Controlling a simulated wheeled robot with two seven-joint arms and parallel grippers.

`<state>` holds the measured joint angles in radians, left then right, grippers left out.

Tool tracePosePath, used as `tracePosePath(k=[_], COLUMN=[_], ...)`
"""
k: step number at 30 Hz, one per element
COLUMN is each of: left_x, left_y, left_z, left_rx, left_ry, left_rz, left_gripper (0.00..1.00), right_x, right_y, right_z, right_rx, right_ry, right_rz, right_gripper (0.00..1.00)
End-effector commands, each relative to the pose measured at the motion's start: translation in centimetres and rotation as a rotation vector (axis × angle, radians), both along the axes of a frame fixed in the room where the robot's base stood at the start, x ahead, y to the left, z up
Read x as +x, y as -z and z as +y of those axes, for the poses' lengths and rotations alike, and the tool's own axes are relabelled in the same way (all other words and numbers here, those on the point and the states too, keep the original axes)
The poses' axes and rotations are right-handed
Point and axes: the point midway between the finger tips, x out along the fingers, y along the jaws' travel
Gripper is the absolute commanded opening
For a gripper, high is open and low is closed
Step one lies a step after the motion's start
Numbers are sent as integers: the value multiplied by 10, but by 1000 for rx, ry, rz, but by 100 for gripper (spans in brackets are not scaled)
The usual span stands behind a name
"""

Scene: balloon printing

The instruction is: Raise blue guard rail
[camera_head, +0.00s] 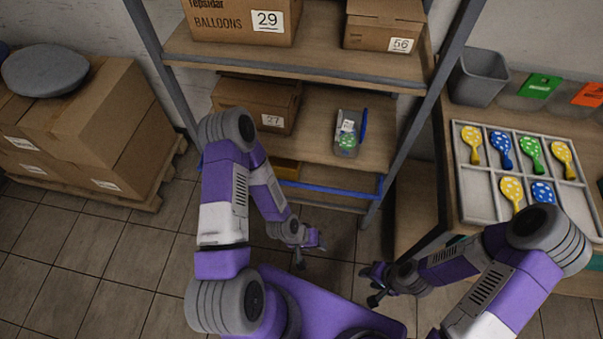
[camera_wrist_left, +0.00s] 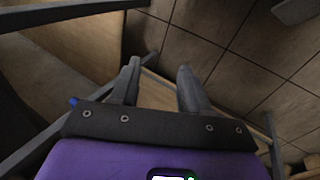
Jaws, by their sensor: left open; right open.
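The blue guard rail (camera_head: 332,192) runs across the front of the lower shelf of the rack, just below the level of the shelf board. My left arm hides its left part. My left gripper (camera_head: 312,247) is below and in front of the rail, apart from it. In the left wrist view, its two fingers (camera_wrist_left: 160,82) are spread with nothing between them, over floor tiles and a rack post. My right gripper (camera_head: 371,285) is open and empty, low in front of the rack, away from the rail.
Stacked cartons (camera_head: 100,125) stand on a pallet at left. At right, a table carries a tray (camera_head: 480,203) of balloon paddles and a grey bin (camera_head: 477,78).

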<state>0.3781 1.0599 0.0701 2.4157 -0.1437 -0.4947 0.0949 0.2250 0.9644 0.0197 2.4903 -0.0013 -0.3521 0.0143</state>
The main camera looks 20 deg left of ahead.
Motion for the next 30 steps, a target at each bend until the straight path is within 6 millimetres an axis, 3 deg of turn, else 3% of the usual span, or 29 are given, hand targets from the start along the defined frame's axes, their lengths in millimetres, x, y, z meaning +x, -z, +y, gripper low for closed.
tracePosePath(k=[3, 7, 12, 18, 21, 26, 30], left_x=[38, 82, 118, 117, 112, 115, 135], left_y=[27, 42, 41, 29, 25, 22, 22], left_z=[9, 30, 86, 154, 173, 185, 190], left_rx=[-107, -249, -422, -546, -576, -592, -593], left_ry=[-200, -472, -849, -1161, -1237, -1272, -1270], left_rz=[-137, -333, -614, -897, -980, -1030, -1031], left_gripper=[46, 46, 46, 46, 46, 46, 46], right_x=[-1, -1, 0, 0, 0, 0, 0], right_y=[0, -1, -1, -1, -2, 0, 4], right_z=[0, 0, 0, 0, 0, 0, 0], right_rx=[0, 0, 0, 0, 0, 0, 0], right_ry=[-1, -1, 0, 0, 0, 0, 0], right_rz=[1, 1, 1, 1, 1, 0, 0], right_gripper=[42, 42, 42, 42, 42, 42, 42])
